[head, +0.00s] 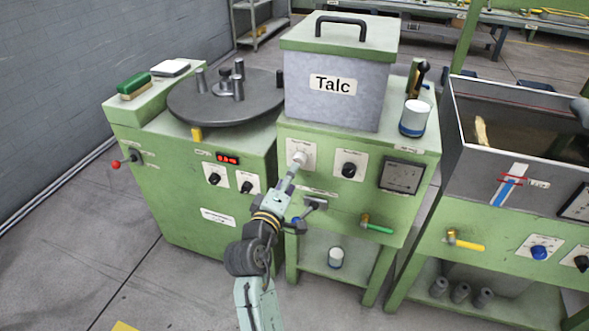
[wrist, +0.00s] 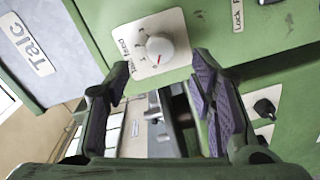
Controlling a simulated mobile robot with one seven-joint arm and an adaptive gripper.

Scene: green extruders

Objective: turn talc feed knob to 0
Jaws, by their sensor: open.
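The talc feed knob (wrist: 159,49) is a round white knob with a red pointer mark on a pale label plate (wrist: 178,25). Its pointer is toward the lower edge in the wrist view; I cannot tell which number it meets. In the head view the knob (head: 299,157) sits on the green cabinet front below the grey Talc bin (head: 335,85). My gripper (wrist: 161,72) is open and empty, its two fingers spread to either side below the knob. It also shows in the head view (head: 292,172), close in front of the knob. Whether it touches is unclear.
A black knob (head: 348,170) on its own plate and a dark gauge (head: 402,175) are to the right. A round dark turntable (head: 225,100) stands on the left cabinet. The floor (head: 150,280) in front is free.

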